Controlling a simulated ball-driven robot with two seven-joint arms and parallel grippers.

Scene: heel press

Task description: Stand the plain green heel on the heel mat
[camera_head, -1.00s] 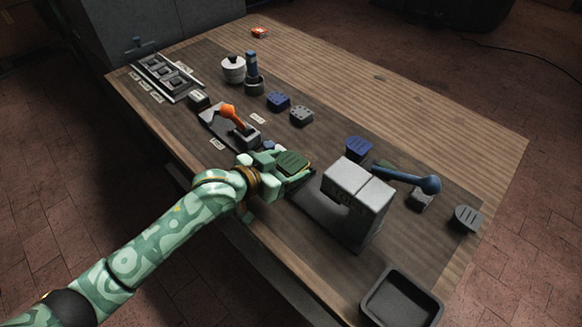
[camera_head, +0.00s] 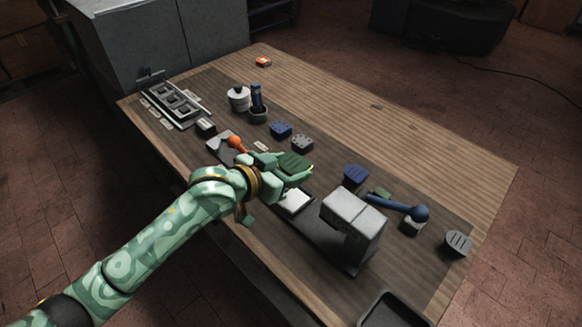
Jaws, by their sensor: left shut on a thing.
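My left gripper (camera_head: 276,168) reaches in from the lower left and is shut on a green heel (camera_head: 295,163). The heel shows faint dark lines on its top and is held above the bench, left of the grey press (camera_head: 352,225). Part of the heel is hidden by the fingers. A second green piece (camera_head: 380,193) shows behind the press, partly hidden by the blue lever. I cannot tell for certain which surface is the heel mat. My right gripper is not in view.
A pale square block (camera_head: 294,201) lies on the press's dark base. Blue heels (camera_head: 355,175) and grey heels (camera_head: 458,243) lie around. A dark tray (camera_head: 392,312) is at the front.

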